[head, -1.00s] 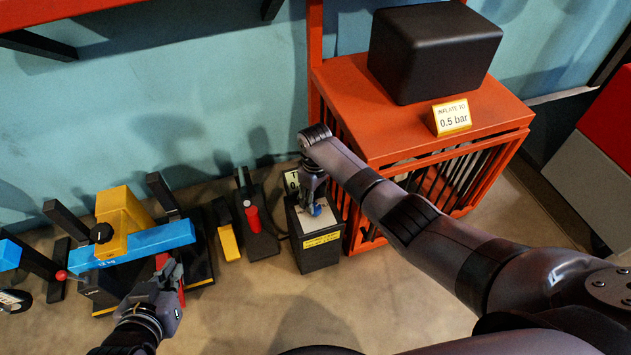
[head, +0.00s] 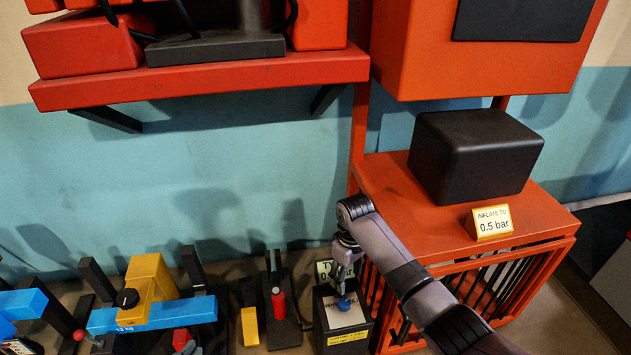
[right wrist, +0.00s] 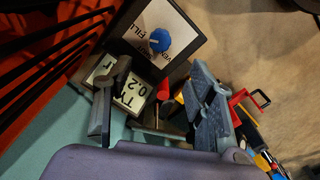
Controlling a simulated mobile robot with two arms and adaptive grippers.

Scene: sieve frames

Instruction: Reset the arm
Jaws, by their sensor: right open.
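My right gripper (head: 345,262) is above the black control box (head: 333,343), near its blue knob (head: 345,303). In the right wrist view my right gripper (right wrist: 160,108) has its fingers wide apart with nothing between them. The blue knob (right wrist: 159,40) there lies beyond the fingertips, on a pale panel lettered FILL and VENT. A small display (right wrist: 133,97) reading about 0.2 is partly covered by one finger.
An orange cage (head: 450,263) stands right of the control box, carrying a black rounded block (head: 473,155) and a sign (head: 492,223) reading "INFLATE TO 0.5 bar". A yellow and blue clamp-like device (head: 150,290) stands at left. A red shelf (head: 210,80) hangs above on the wall.

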